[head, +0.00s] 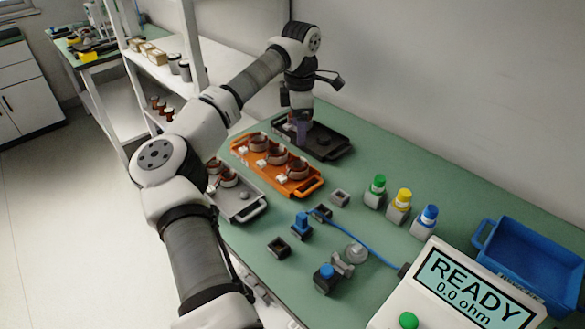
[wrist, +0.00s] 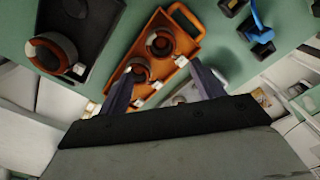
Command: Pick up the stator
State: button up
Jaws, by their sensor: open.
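My gripper (head: 302,128) hangs over the black tray (head: 340,147) at the back of the bench. In the wrist view its two fingers (wrist: 161,70) stand apart with nothing held between them. A copper-wound stator (wrist: 52,53) with a white connector lies in the black tray, left of the fingers in that view; in the head view my gripper mostly hides it. The orange tray (head: 312,189) holds three more stators, one of them near its right end (head: 298,169). Two of these show in the wrist view, one (wrist: 138,70) near the left finger.
A grey tray (head: 247,213) with stators is partly behind my arm. Green, yellow and blue-capped pieces (head: 400,205), small black fixtures (head: 278,247), a blue bin (head: 530,262) and a meter reading READY (head: 460,290) stand to the right. White shelving (head: 165,75) rises at left.

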jog(key=p, duration=0.1)
send_over(297, 162)
jog(key=s, duration=0.2)
jog(key=f, duration=0.6)
jog(key=shift+s+d+f, duration=0.2)
jog(key=shift+f, duration=0.05)
jog(key=shift+s+a+f+p, duration=0.15)
jog(key=shift+f+p, duration=0.5)
jog(key=shift+f, duration=0.7)
jog(key=shift+w+a+f+p, duration=0.1)
jog(key=shift+f+p, duration=0.5)
jog(key=shift+f, duration=0.75)
jog(key=shift+c, duration=0.4)
jog(key=c, duration=0.9)
jog(key=shift+r, duration=0.1)
